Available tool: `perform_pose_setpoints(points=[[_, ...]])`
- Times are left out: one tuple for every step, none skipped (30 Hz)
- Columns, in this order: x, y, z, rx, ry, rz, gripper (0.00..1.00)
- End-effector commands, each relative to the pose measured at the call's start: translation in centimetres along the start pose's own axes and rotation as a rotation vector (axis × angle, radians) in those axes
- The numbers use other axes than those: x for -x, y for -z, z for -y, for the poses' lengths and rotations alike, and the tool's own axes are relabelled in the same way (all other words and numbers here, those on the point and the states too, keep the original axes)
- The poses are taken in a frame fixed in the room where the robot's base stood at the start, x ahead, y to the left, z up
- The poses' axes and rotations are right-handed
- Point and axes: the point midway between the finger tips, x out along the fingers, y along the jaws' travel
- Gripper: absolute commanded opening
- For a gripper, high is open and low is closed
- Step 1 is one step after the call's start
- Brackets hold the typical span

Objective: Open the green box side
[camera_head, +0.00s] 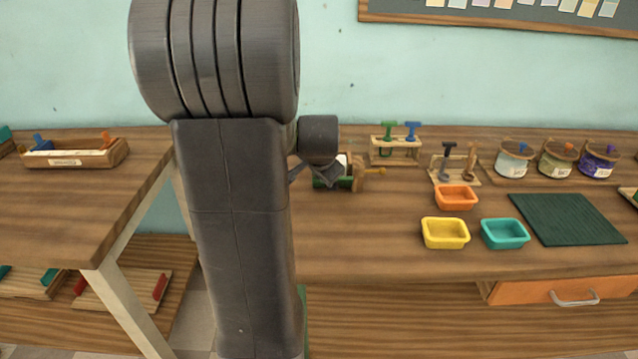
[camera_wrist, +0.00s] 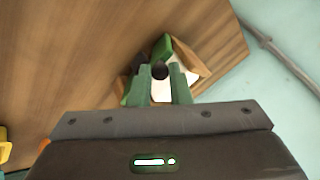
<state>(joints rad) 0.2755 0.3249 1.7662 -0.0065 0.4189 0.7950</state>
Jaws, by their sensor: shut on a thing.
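The wooden box (camera_head: 358,172) stands on the workbench, with a green side (camera_head: 332,184) at its lower left and a small yellow-tipped peg on its right. My gripper (camera_head: 328,172) is at the box's left part and hides much of it. In the wrist view the green box side (camera_wrist: 163,47) shows just beyond the fingertips, with a white surface beside it and wooden edges around. My gripper (camera_wrist: 159,76) is shut on a dark round knob (camera_wrist: 159,72) between its two greenish fingers. How far the side stands open I cannot tell.
A small rack (camera_head: 396,149) with green and blue-handled tools stands behind right. Orange (camera_head: 456,197), yellow (camera_head: 445,233) and teal (camera_head: 505,234) trays, lidded jars (camera_head: 557,160) and a green mat (camera_head: 566,219) lie to the right. The bench front centre is clear.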

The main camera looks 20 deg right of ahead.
Motion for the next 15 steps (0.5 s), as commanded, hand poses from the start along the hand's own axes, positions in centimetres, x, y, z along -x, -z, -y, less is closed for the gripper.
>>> perform_pose_setpoints(points=[[-0.7, -0.7, -0.7, 0.000, 0.022, -0.022, 0.00], [-0.7, -0.9, -0.8, 0.000, 0.035, -0.035, 0.00], [-0.7, -1.1, -1.0, 0.000, 0.053, -0.052, 0.00], [-0.7, -1.2, -1.2, 0.000, 0.065, -0.065, 0.00], [-0.8, -1.4, -1.4, 0.000, 0.077, -0.077, 0.00], [-0.8, -1.6, -1.6, 0.000, 0.095, -0.094, 0.00], [-0.8, -1.7, -1.7, 0.000, 0.108, -0.107, 0.00], [-0.8, -1.9, -1.9, 0.000, 0.119, -0.119, 0.00], [-0.8, -2.1, -2.0, 0.000, 0.137, -0.137, 0.00], [-0.9, -2.2, -2.2, 0.000, 0.149, -0.149, 0.00], [-0.9, -2.4, -2.3, 0.001, 0.162, -0.162, 0.00], [-0.9, -2.5, -2.5, 0.001, 0.179, -0.179, 0.00], [-0.9, -2.7, -2.7, 0.001, 0.191, -0.191, 0.00], [-1.0, -2.8, -2.8, 0.001, 0.204, -0.204, 0.00], [-1.0, -3.0, -3.0, 0.001, 0.220, -0.220, 0.00]])
